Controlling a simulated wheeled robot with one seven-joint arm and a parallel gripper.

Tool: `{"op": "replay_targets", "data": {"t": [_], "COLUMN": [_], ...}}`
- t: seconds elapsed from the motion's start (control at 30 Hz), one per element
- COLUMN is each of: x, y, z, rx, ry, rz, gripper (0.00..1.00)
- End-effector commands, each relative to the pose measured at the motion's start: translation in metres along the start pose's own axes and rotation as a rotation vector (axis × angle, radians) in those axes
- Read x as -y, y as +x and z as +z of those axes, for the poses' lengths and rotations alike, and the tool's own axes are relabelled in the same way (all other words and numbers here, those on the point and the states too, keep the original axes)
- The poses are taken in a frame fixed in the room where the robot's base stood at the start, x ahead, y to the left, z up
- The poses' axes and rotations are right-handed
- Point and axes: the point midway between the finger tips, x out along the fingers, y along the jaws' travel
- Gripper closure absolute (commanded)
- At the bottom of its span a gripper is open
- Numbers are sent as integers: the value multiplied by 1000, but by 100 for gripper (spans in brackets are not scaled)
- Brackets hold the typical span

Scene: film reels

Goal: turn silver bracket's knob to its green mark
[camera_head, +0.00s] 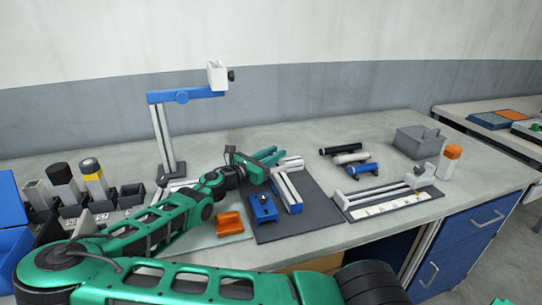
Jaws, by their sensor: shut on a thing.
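My gripper (277,154) is at the end of the green arm, low over the back of the dark mat. Its green fingers look close together, beside the upper end of a pale silver piece (290,164). What is between the fingertips is too small and partly hidden to make out. I cannot tell for sure whether the silver piece is the silver bracket. No knob or green mark on it can be made out. A blue bracket (263,208) with a dark top stands on the mat in front of the gripper.
An orange block (229,223) lies left of the dark mat (312,220). A blue-armed stand (166,135) rises behind my arm. Black, white and blue cylinders (350,158) lie right of the gripper. A railed board (392,204) and a grey box (417,143) are further right.

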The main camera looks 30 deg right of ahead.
Motion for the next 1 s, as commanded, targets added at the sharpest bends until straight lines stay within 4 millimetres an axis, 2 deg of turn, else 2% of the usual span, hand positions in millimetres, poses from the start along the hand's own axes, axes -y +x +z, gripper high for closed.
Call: {"op": "replay_targets", "data": {"t": [0.5,0.93,0.97,1.0], "x": [-1,0,0,0], "y": [0,0,0,0], "z": [0,-1,-1,-1], "rx": [1,-1,-1,-1], "ry": [-1,-2,-2,-2], "rz": [-305,-339,-339,-339], "gripper": [100,100,73,63]}}
